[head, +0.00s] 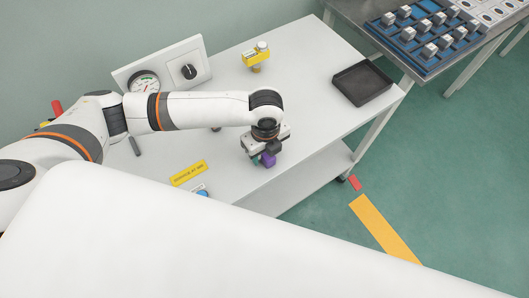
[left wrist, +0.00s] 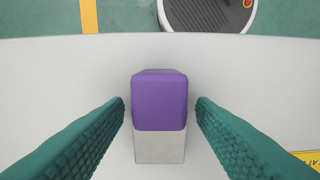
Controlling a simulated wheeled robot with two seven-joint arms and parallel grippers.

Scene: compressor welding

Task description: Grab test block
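The test block shows in the left wrist view as a block with a purple part (left wrist: 160,100) and a bare grey metal part (left wrist: 160,147). My left gripper (head: 265,152) is above the block, pointing down. In the left wrist view the two green ribbed fingers of the left gripper (left wrist: 160,112) stand apart, one on each side of the block, with a gap on both sides. My right gripper is not in view.
A gauge panel (head: 163,73), a yellow device (head: 256,55) and an empty black tray (head: 362,83) stand on the white table (head: 310,60). A yellow label (head: 188,173) lies near the front. A second table with a blue rack (head: 425,65) is at right.

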